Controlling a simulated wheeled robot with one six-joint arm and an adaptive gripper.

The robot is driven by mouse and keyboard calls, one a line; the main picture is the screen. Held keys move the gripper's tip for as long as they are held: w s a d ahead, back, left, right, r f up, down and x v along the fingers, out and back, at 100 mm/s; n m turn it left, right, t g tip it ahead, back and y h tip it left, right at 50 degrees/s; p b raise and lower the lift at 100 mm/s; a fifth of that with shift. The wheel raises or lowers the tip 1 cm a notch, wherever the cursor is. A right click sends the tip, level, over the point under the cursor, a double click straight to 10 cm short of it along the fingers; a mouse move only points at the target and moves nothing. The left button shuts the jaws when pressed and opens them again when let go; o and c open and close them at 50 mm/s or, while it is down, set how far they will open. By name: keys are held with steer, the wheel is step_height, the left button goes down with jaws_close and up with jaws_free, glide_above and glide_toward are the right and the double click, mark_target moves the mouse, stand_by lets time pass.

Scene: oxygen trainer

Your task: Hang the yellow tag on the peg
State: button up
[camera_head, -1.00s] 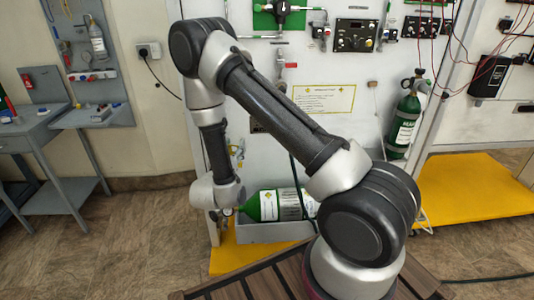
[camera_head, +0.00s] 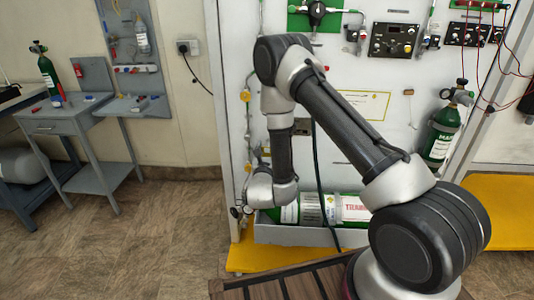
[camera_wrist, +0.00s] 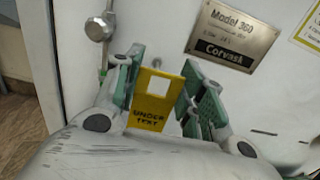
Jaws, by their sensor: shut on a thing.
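In the wrist view, my gripper (camera_wrist: 163,62) is shut on the yellow tag (camera_wrist: 150,116), which stands between the two green-padded fingers. The tag has a square hole near its top and dark lettering that reads "UNDER TEST". It is in front of the white panel (camera_wrist: 150,25); I cannot tell how wide the gap is. In the head view, my arm reaches down to the panel's lower left, and the tag cannot be made out there. I cannot clearly identify the peg in either view.
A metal "Model 360" plate (camera_wrist: 234,38) is on the panel, with a round metal fitting (camera_wrist: 98,29) at its left edge. A green cylinder (camera_head: 345,208) lies in a grey trough (camera_head: 300,236) below. A grey workbench (camera_head: 70,122) stands at the left. Floor between is clear.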

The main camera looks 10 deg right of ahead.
steer(key=shift+f+x, duration=0.2)
steer(key=shift+x, duration=2.05)
steer(key=shift+w+d+f, duration=0.15)
steer(key=shift+w+f, duration=0.35)
steer(key=shift+w, duration=0.2)
steer(key=o, duration=0.8)
steer(key=shift+o, duration=0.2)
